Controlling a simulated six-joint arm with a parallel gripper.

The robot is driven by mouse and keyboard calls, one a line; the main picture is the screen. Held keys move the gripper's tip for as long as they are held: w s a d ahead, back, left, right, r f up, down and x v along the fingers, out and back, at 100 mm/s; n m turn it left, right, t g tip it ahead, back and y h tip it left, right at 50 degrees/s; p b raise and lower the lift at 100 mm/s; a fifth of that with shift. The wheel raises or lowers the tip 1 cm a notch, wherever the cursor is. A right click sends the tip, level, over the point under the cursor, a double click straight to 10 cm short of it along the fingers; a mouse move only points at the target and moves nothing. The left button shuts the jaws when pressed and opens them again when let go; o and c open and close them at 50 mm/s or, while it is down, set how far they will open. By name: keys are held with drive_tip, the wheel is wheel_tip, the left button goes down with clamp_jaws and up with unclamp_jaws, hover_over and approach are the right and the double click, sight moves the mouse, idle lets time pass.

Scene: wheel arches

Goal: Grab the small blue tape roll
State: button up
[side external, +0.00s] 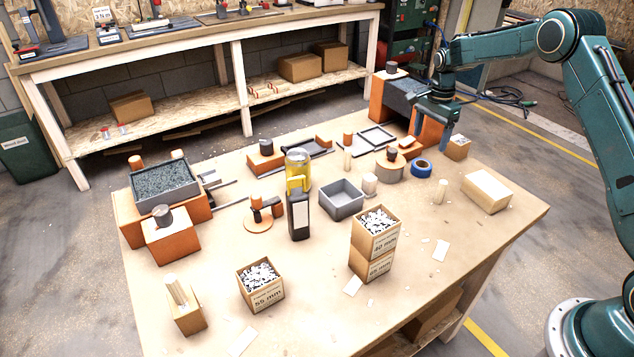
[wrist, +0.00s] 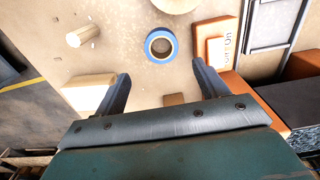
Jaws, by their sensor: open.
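The small blue tape roll (side external: 421,168) lies flat on the table toward the back right, beside a round wooden piece.
A cardboard box (side external: 458,148) stands close to my gripper, and a pale wooden block (side external: 487,191) lies to the right. A round wooden piece (side external: 390,170) is left of the roll. An orange block (wrist: 213,40) lies right of it in the wrist view. The right front tabletop is mostly clear.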

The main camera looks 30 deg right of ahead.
hover_over(423, 163)
drive_tip(key=s+a, duration=0.1)
drive_tip(key=shift+a+f, duration=0.1)
drive_tip(key=shift+f, duration=2.25)
drive_tip(key=shift+w+a+f, duration=0.1)
drive_tip(key=shift+f, duration=2.45)
drive_tip(key=shift+c, duration=0.2)
drive_tip(key=c, duration=1)
